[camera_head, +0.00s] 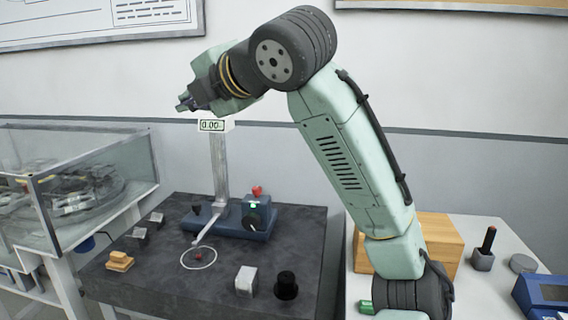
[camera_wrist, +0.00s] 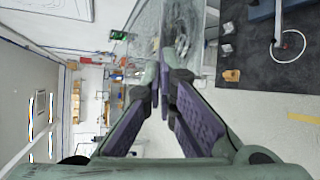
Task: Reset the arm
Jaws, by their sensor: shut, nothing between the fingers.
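My arm rises from the lower right of the head view, bends at a high elbow and reaches left. My gripper (camera_head: 184,102) is at the upper left of the arm, high above the dark table and apart from everything. In the wrist view my gripper (camera_wrist: 160,88) shows two purple-padded fingers, closed together at the tips, with nothing between them. The wrist view is turned sideways and looks past the fingers toward the room.
The dark table (camera_head: 180,275) bears a stand with a display (camera_head: 213,126), a white cube (camera_head: 245,280), a black knob-like piece (camera_head: 286,285) and a tan block (camera_head: 120,261). A glass case (camera_head: 100,180) stands left. A wooden block (camera_head: 437,235) stands right, behind my arm.

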